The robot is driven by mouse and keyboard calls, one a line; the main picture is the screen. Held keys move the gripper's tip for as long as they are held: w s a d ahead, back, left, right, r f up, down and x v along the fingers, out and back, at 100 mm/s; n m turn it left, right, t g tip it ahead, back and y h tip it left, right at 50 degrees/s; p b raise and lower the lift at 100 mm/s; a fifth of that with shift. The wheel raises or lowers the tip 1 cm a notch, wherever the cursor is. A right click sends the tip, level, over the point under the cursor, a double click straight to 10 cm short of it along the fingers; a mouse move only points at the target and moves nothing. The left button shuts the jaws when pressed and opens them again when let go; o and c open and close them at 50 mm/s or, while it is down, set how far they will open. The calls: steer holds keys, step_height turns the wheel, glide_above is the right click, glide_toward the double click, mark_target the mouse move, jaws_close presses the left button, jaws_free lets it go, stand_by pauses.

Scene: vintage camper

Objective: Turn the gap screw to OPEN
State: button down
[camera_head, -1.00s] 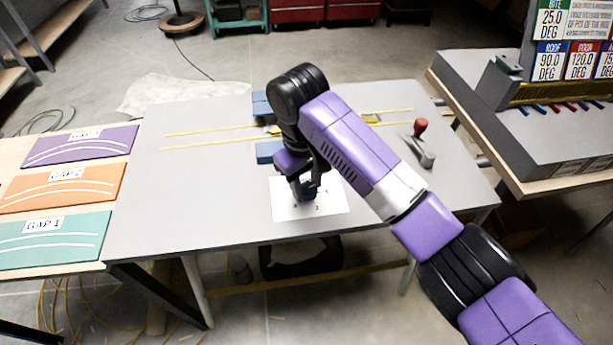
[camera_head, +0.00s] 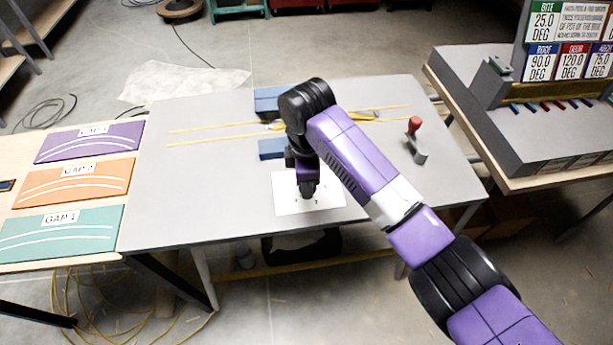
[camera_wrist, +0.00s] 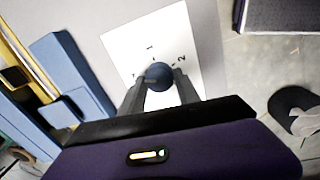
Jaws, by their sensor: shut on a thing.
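The gap screw shows in the wrist view as a round dark blue knob (camera_wrist: 158,76) on a white dial plate (camera_wrist: 188,36) with small printed marks, including a 1 and a 2. My gripper (camera_wrist: 160,86) has one finger on each side of the knob and is shut on it. A short pointer-like mark shows on the knob's left side; I cannot read which setting it faces. In the head view my gripper (camera_head: 308,194) points down over the white plate (camera_head: 287,206) and hides the knob. No OPEN label is readable.
Blue blocks (camera_head: 272,149) and yellow rails (camera_head: 210,137) lie behind the plate. A red-handled lever (camera_head: 415,126) stands at the table's right. Coloured gap panels (camera_head: 68,184) are on the left bench, and a rack with angle signs (camera_head: 568,50) stands right.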

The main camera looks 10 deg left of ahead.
steer(key=shift+r+n+p, duration=0.1)
steer(key=shift+n+p, duration=0.2)
steer(key=shift+n, duration=1.3)
steer(key=c, duration=0.9)
jaws_free()
steer(key=r, duration=0.5)
steer(key=r+b, duration=0.1)
steer(key=r, duration=0.1)
steer(key=shift+s+d+r, duration=0.15)
steer(key=shift+s+r, duration=0.1)
steer(key=shift+r, duration=0.1)
